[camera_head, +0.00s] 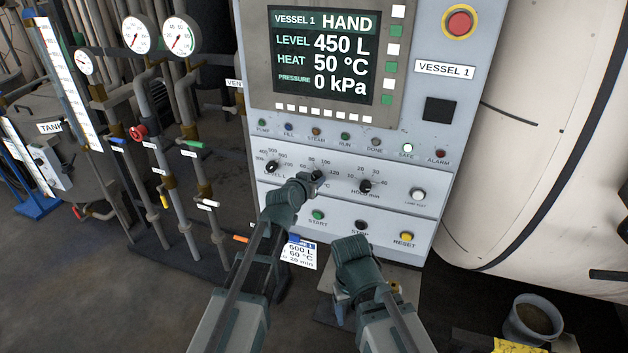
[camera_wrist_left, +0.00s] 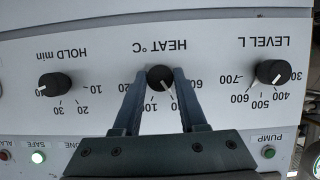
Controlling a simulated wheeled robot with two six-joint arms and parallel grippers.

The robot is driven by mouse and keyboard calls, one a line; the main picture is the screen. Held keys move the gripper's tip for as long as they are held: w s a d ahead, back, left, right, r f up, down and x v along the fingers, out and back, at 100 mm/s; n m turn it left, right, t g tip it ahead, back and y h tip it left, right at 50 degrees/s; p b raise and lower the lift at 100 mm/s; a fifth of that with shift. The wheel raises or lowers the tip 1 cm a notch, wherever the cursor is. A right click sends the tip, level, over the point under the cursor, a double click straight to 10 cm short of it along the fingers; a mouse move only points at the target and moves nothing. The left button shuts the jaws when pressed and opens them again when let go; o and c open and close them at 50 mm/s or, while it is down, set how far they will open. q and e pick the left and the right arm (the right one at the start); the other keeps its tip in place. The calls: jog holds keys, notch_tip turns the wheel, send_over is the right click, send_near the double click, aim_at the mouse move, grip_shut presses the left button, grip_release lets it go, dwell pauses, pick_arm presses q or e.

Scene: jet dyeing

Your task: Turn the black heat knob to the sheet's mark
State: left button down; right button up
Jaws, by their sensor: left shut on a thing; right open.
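The black heat knob (camera_wrist_left: 160,78) sits under its HEAT °C label in the left wrist view, which is upside down. My left gripper (camera_wrist_left: 162,80) is shut on the knob, one finger on each side. The knob's white pointer line slants to the lower right there; fingers partly cover the scale. In the head view my left gripper (camera_head: 312,181) hides most of the knob. The sheet (camera_head: 301,254) below the panel reads 600 L, 60 °C, 20 min. The screen (camera_head: 325,54) shows HEAT 50 °C. My right gripper (camera_head: 352,246) is open and empty below the panel, its fingers mostly hidden.
The level knob (camera_head: 271,167) and hold knob (camera_head: 365,186) flank the heat knob. START (camera_head: 318,215), a dark knob and RESET (camera_head: 407,237) lie below. A red emergency button (camera_head: 459,22) is at the top right. Pipes with gauges (camera_head: 182,35) stand left; a bucket (camera_head: 533,318) stands lower right.

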pick_arm(q)
jog(key=shift+a+f+n+h+b, duration=0.15)
jog(key=shift+n+h+b, duration=0.15)
jog(key=shift+n+h, duration=0.65)
jog(key=n+h+b, duration=0.1)
jog(key=n+h, duration=0.1)
jog(key=n, duration=0.1)
jog(key=shift+n+b, duration=0.35)
jog(key=shift+b, duration=0.05)
jog(key=shift+c, duration=2.2)
grip_release()
jog(key=shift+a, duration=0.1)
jog(key=p+v, duration=0.3)
jog(key=v, duration=1.1)
jog(key=shift+p, duration=0.3)
jog(key=shift+w, duration=0.2)
